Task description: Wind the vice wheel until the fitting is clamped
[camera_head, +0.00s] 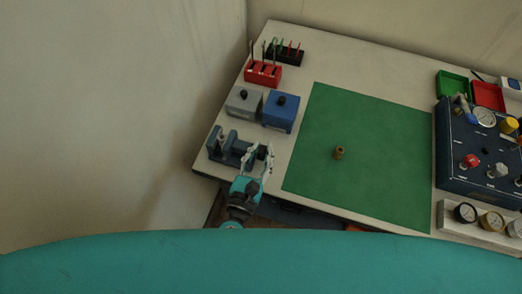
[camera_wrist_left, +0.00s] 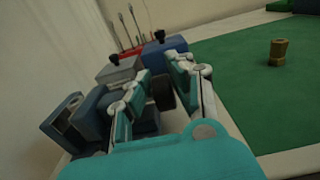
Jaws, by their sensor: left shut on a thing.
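The blue-grey vice (camera_head: 217,148) stands at the near left corner of the bench; it also shows at the left in the left wrist view (camera_wrist_left: 62,118). Its dark wheel (camera_wrist_left: 165,95) is on the vice's right side, between my left fingers. My left gripper (camera_head: 262,160) reaches in from the front and is shut on the wheel; its fingers show in the left wrist view (camera_wrist_left: 160,85). A small greyish piece (camera_head: 222,139) shows at the vice jaws; I cannot tell whether it is clamped. A brass fitting (camera_head: 339,153) stands upright on the green mat. My right gripper is out of view.
A grey box (camera_head: 243,102) and a blue box (camera_head: 281,112) with black knobs stand behind the vice. Red (camera_head: 262,74) and black tool racks (camera_head: 286,54) are farther back. A dark gauge panel (camera_head: 455,150) stands at the right. The green mat (camera_head: 375,120) is mostly clear.

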